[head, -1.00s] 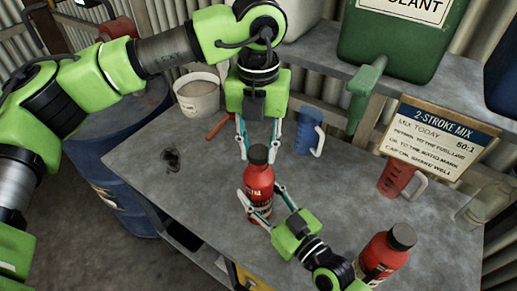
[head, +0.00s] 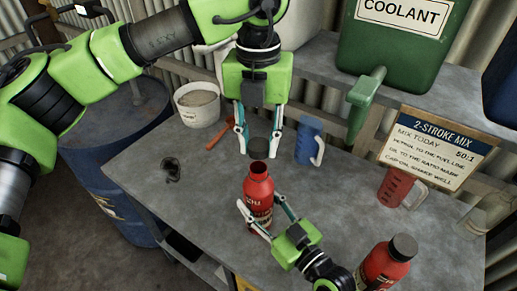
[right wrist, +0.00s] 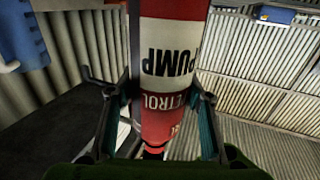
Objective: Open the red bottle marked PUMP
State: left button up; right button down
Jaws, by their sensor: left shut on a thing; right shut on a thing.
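The red bottle marked PUMP (head: 259,192) stands upright near the front of the bench, its mouth open. The right wrist view shows the PUMP label on this bottle (right wrist: 168,62). My right gripper (head: 262,213) is shut around the bottle's body from the front. My left gripper (head: 258,152) is shut on the dark cap (head: 259,146) and holds it just above the mouth, apart from the bottle. The bottle's underside is hidden.
Another red bottle (head: 383,266), capped, stands at front right beside my right arm. A blue jug (head: 309,140), red jug (head: 393,186), mix sign (head: 437,150) and clear jar (head: 484,216) stand behind and right. A white bucket (head: 197,104) is at back left. The bench's left part is mostly clear.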

jog(key=c, duration=1)
grip_release()
